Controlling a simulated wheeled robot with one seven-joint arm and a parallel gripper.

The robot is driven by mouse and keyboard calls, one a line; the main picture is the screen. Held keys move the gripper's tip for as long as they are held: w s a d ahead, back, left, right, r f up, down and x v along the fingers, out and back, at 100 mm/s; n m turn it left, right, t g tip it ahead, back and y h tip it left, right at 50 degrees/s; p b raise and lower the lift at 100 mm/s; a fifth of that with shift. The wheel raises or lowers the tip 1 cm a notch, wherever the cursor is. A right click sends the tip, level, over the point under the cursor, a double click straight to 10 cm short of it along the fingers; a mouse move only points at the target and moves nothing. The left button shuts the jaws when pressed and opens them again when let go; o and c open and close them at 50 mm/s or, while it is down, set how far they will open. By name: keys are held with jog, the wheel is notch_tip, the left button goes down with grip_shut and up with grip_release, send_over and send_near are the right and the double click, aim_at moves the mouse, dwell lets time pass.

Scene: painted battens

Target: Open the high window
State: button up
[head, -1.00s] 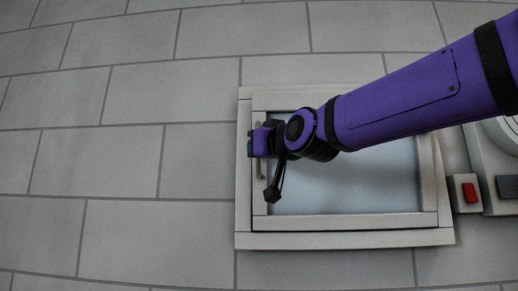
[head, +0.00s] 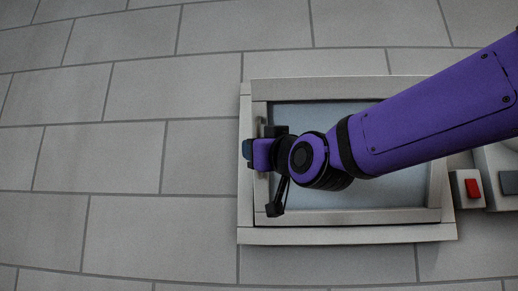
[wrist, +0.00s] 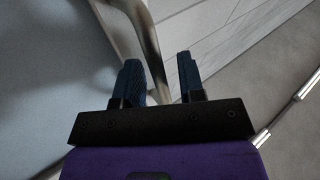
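The window (head: 346,234) is set in the wall, with a pale frame and a bluish-grey pane (head: 400,190). The inner sash looks closed in its frame. My gripper (head: 250,150) is at the sash's left side, and the arm hides much of the pane. In the wrist view, my gripper (wrist: 160,80) has its two dark blue fingers apart. The metal handle bar (wrist: 153,50) runs down between them, nearer the left finger. Whether a finger touches it I cannot tell. In the head view the handle is mostly hidden behind my gripper.
A small box with a red button (head: 472,188) is fixed to the wall right of the window, beside a grey panel (head: 510,183) cut off by the picture edge. The brick wall (head: 110,150) left of the window is bare.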

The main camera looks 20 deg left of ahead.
jog(key=v, duration=1)
jog(key=shift+s+d, duration=0.25)
jog(key=shift+d, duration=0.05)
jog(key=shift+w+f, duration=0.1)
jog(key=w+d+f+m+g+h, duration=0.1)
jog(key=w+d+f+m+h, duration=0.15)
jog(key=d+f+h, duration=0.55)
jog(key=w+d+f+m+h, duration=0.1)
jog(key=d+f+m+h, duration=0.15)
jog(key=d+f, duration=0.7)
jog(key=s+d+f+m+g+h, duration=0.3)
jog(key=s+d+f, duration=0.4)
jog(key=d, duration=0.4)
jog(key=s+d+f+m+g+h, duration=0.3)
jog(key=s+d+f+m+g, duration=0.1)
jog(key=s+d, duration=0.5)
notch_tip(320, 180, down, 3)
jog(key=shift+d+r+g, duration=0.15)
jog(key=shift+d+g, duration=0.35)
jog(key=shift+d, duration=0.45)
